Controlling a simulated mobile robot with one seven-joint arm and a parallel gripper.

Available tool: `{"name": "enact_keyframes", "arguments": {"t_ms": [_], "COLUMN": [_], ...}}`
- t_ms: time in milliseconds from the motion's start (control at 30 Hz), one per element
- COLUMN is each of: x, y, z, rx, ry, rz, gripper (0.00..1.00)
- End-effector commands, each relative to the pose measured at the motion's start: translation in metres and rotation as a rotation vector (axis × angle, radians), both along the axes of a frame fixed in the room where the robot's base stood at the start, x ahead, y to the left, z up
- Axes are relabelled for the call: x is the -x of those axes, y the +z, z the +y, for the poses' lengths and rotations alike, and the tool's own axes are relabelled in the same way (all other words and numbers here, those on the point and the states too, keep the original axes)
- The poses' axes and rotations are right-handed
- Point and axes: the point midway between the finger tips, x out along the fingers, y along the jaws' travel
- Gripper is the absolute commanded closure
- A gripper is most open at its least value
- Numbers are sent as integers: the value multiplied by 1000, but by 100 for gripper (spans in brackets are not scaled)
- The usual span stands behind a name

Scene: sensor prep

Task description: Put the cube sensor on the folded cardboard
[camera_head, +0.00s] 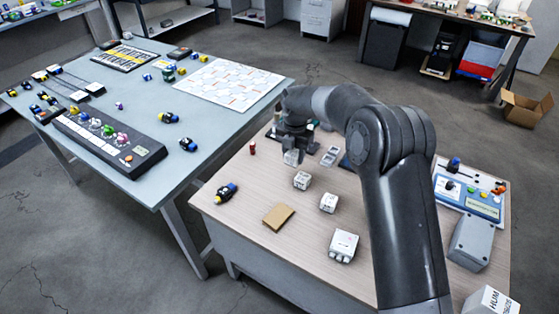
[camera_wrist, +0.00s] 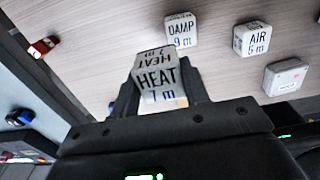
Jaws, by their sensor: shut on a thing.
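My gripper (camera_head: 292,146) is shut on a white cube sensor (camera_head: 291,157) near the far edge of the wooden table. In the wrist view my gripper (camera_wrist: 160,88) has a finger on either side of this cube (camera_wrist: 157,78), which reads "HEAT". I cannot tell whether the cube touches the table. The folded cardboard (camera_head: 278,217) is a flat brown piece on the near left of the table, with nothing on it. It does not show in the wrist view. Two other white cubes stand between: one marked "DAMP" (camera_wrist: 181,30) and one marked "AIR" (camera_wrist: 252,39).
A larger white box (camera_head: 343,246) stands right of the cardboard. A blue, black and yellow item (camera_head: 226,192) lies left of it. A small red can (camera_head: 252,149) stands at the left edge. A grey-blue table (camera_head: 150,80) with devices is at left.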

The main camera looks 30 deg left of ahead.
Motion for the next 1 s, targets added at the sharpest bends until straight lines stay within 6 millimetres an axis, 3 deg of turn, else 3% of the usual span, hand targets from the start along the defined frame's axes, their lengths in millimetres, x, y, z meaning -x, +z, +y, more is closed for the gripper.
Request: {"name": "enact_keyframes", "arguments": {"t_ms": [267, 700, 900, 1000], "x": [15, 96, 115, 121], "y": [14, 27, 26, 22], "z": [-36, -127, -145, -141], "rx": [-5, -5, -1, 0], "ry": [-8, -19, -18, -16], "rz": [5, 2, -1, 0], "gripper": [82, 82, 82, 82]}}
